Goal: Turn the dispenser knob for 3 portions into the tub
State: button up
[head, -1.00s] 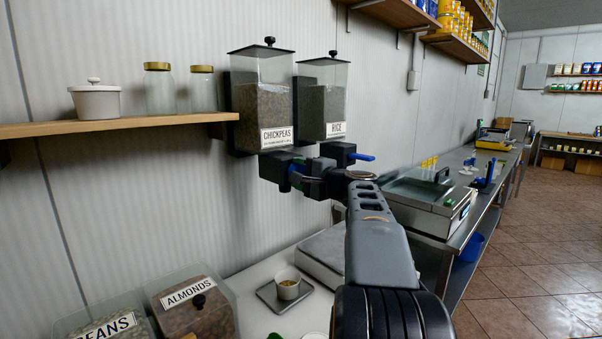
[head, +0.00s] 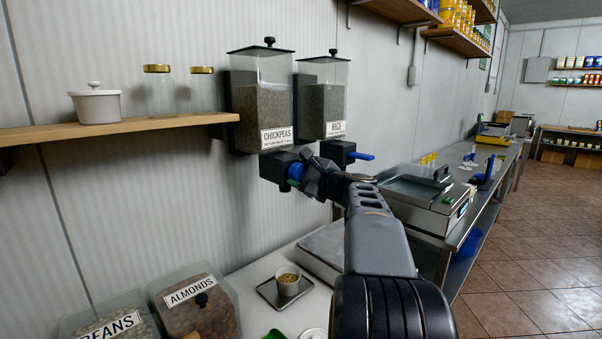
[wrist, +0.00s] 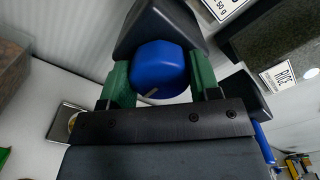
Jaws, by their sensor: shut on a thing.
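The chickpeas dispenser (head: 262,105) hangs on the wall, with its label on the front and a dark outlet block below. Its blue knob (head: 296,172) sits on the front of that block. In the wrist view the blue knob (wrist: 160,70) lies between the two green fingers of my gripper (wrist: 158,82). My gripper (head: 312,178) is shut on the knob in the head view.
The rice dispenser (head: 322,100) with its blue handle (head: 361,156) hangs close on the right. A shelf (head: 120,130) with jars is at left. Bins of almonds (head: 205,315) and beans (head: 105,325) stand below. A scale (head: 322,255) is beside the tray.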

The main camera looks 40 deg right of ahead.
dwell(0.4)
jog(key=o, duration=0.9)
jog(key=s, duration=0.4)
jog(key=s+d, duration=0.1)
jog(key=s, duration=0.4)
jog(key=s+d+b, duration=0.1)
jog(key=s, duration=0.3)
jog(key=shift+s, duration=0.35)
